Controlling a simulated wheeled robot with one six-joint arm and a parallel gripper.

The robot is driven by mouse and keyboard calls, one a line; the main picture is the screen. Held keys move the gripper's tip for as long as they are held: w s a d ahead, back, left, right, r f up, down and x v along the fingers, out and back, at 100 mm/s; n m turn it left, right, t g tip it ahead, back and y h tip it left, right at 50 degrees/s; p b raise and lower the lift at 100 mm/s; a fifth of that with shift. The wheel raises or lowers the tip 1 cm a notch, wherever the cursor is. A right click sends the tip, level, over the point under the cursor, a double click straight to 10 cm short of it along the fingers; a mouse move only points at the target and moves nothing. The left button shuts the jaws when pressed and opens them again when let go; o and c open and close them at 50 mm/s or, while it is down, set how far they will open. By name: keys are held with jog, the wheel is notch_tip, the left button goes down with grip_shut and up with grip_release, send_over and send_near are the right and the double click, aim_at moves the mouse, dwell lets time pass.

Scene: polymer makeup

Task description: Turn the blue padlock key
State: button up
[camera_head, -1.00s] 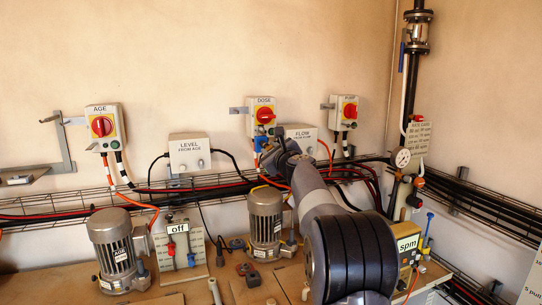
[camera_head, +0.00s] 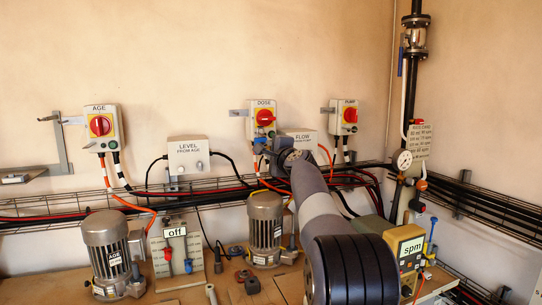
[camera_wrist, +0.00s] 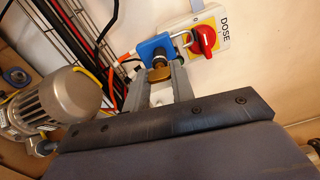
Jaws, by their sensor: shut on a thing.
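The blue padlock (camera_wrist: 156,46) hangs by its metal shackle at the red rotary switch (camera_wrist: 203,40) of the DOSE box (camera_wrist: 225,30). A brass-coloured key (camera_wrist: 160,73) sticks out of the padlock's lower side toward me. My gripper (camera_wrist: 160,80) is shut on the key, with one grey finger on each side of its head. In the head view, the padlock (camera_head: 259,141) shows only as a small blue patch. My gripper (camera_head: 278,150) lies just right of it there, partly hidden by my arm.
A FLOW box (camera_head: 302,141) is close to my arm on the right. Cables and a wire tray (camera_head: 220,190) run along the wall below. A grey motor (camera_head: 264,225) stands under the DOSE box. The wall above is clear.

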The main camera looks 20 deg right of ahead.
jog(key=shift+n, duration=0.6)
jog(key=shift+b, duration=0.3)
jog(key=o, duration=1)
jog(key=shift+s, duration=0.1)
jog(key=s+b, duration=0.4)
jog(key=s, duration=0.6)
jog(key=shift+s, duration=0.35)
jog(key=w+p, duration=0.4)
jog(key=w, duration=0.7)
